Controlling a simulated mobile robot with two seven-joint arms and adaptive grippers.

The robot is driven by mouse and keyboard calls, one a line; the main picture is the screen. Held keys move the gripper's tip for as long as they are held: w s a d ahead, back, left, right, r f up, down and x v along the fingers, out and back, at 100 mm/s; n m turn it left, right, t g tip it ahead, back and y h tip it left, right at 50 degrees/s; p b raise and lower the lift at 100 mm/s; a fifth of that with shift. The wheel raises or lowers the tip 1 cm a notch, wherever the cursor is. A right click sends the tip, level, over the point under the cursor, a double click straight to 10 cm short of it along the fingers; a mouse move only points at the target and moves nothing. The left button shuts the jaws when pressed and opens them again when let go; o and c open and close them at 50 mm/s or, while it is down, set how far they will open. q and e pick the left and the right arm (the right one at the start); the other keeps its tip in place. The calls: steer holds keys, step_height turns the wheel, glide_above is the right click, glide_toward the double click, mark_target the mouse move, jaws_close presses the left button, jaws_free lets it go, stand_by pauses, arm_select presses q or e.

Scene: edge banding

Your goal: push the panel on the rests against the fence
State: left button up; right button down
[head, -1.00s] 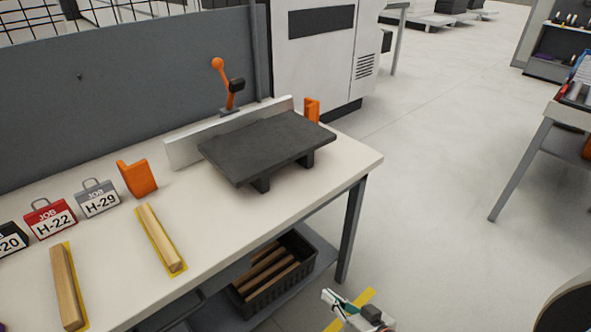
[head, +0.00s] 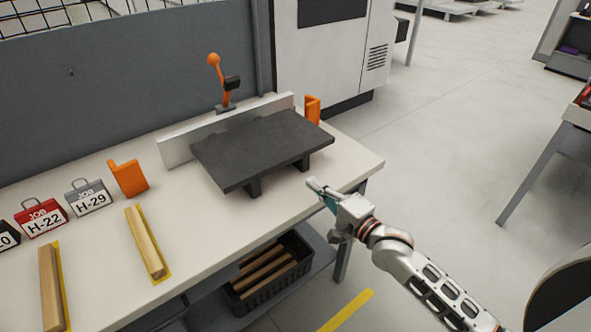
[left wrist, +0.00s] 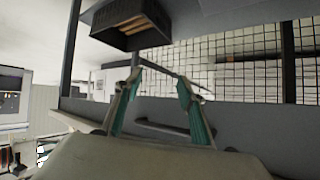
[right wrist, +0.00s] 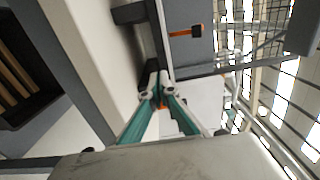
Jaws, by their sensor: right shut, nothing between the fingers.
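The dark grey panel (head: 262,148) lies flat on dark rests (head: 254,187) on the workbench. The pale fence (head: 177,150) stands along its far side. The panel hides the fence's lower edge, so I cannot tell whether they touch. My right gripper (head: 317,186) is shut and empty at the bench's near right edge, in front of the panel and apart from it. In the right wrist view its fingertips (right wrist: 155,92) are close together. My left gripper (left wrist: 158,85) shows only in the left wrist view, with its fingers apart and nothing between them.
An orange-handled clamp (head: 216,75) stands behind the fence. Orange brackets (head: 128,178) (head: 313,109) stand near both fence ends. Wooden strips (head: 146,243), job tags (head: 88,197) and a lower-shelf crate (head: 268,275) are at left and below. The bench top (head: 205,215) before the panel is clear.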

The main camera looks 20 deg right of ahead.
mark_target(289, 162)
steer(key=x, duration=0.8)
steer(key=shift+w+f, duration=0.1)
steer(key=shift+w, duration=0.1)
steer(key=x, duration=0.5)
steer(key=shift+w+p, duration=0.25)
steer(key=shift+p, duration=0.05)
steer(key=shift+r, duration=0.25)
steer(key=shift+s, duration=0.1)
